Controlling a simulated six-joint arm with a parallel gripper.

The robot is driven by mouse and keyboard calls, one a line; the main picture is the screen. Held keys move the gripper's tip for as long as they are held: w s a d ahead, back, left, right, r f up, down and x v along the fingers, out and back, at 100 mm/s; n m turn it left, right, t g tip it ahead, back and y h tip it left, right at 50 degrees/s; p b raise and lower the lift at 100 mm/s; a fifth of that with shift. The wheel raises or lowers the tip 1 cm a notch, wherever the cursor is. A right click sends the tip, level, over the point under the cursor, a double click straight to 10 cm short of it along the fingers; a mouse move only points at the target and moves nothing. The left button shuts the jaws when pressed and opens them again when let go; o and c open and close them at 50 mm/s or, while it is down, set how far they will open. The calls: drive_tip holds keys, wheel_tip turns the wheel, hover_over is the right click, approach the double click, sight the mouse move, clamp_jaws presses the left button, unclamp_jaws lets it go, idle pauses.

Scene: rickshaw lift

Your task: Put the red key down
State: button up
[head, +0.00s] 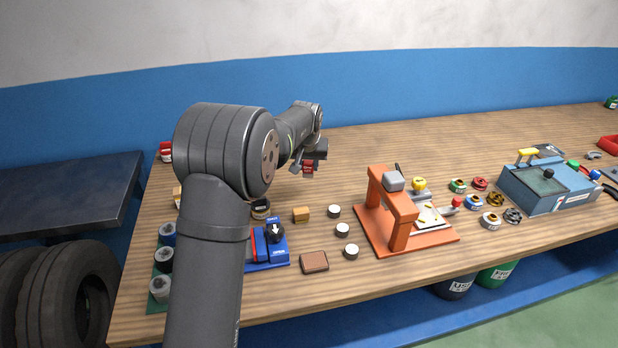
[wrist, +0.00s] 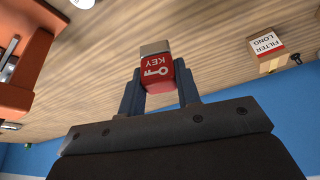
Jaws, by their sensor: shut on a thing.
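The red key (wrist: 158,77) is a small red block with a white key sign and the word KEY, and a grey-brown end. In the wrist view it sits between the two fingers of my gripper (wrist: 158,90), which is shut on it. In the head view the red key (head: 308,168) shows just below my gripper (head: 307,163), over the back middle of the wooden table (head: 360,150). I cannot tell how high it is above the wood.
A box marked FILTER LONG (wrist: 266,54) stands on the wood in the wrist view. An orange press (head: 400,240) stands right of my arm, with several small discs and blocks nearby. A blue-grey machine (head: 548,188) stands further right. The back middle is mostly clear.

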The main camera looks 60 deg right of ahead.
drive_tip(key=d, duration=1)
drive_tip(key=shift+m, duration=0.5)
wheel_tip(320, 180, down, 11)
drive_tip(key=shift+d+r, duration=0.15)
drive_tip(key=shift+f, duration=0.2)
drive_tip(key=o, duration=1)
drive_tip(key=shift+c, duration=0.2)
